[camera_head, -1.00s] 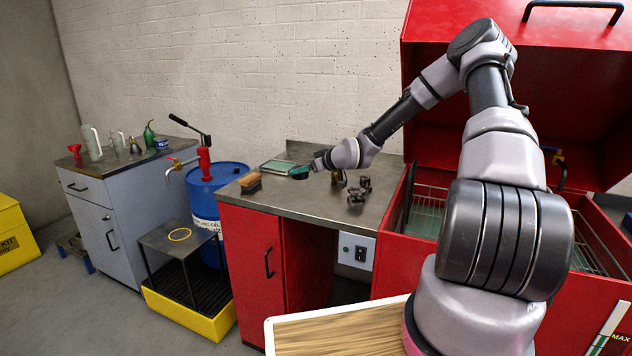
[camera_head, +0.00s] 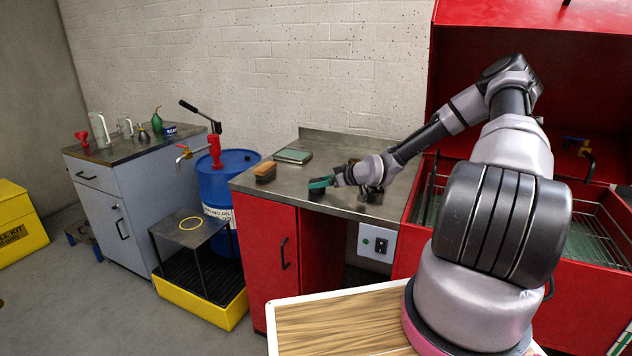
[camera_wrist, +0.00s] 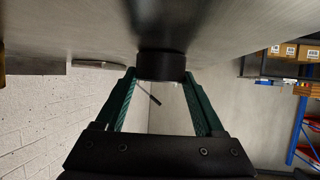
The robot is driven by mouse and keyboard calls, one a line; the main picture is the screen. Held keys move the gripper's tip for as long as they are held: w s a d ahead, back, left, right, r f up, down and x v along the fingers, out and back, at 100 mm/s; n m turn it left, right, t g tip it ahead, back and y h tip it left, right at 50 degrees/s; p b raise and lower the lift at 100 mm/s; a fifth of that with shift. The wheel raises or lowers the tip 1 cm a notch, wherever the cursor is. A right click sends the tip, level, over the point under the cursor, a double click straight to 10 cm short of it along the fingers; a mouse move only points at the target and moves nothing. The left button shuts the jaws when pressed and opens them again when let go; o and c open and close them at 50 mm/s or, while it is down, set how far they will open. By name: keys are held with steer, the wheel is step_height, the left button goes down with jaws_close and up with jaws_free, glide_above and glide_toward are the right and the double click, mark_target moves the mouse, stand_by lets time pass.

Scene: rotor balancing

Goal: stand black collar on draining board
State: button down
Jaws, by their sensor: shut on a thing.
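The black collar (camera_wrist: 160,65) sits between the green fingertips of my gripper (camera_wrist: 161,78) in the wrist view. My gripper (camera_head: 319,184) is shut on it and also shows in the head view, low over the steel draining board (camera_head: 290,187) on the red cabinet. In the wrist view the board (camera_wrist: 225,25) fills the top, and a dark shadow or reflection meets the collar there. The collar is at or very close to the surface; I cannot tell whether it touches. In the head view the collar is small and dark beside the fingers.
A brush (camera_head: 265,172) and a green-topped tray (camera_head: 293,156) lie left of and behind my gripper. Dark metal parts (camera_head: 372,194) stand to its right, partly hidden by my wrist. The red washer basin (camera_head: 590,240) is farther right. Board around the gripper's left is bare.

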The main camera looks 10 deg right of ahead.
jaws_free()
steer(key=shift+f, duration=0.1)
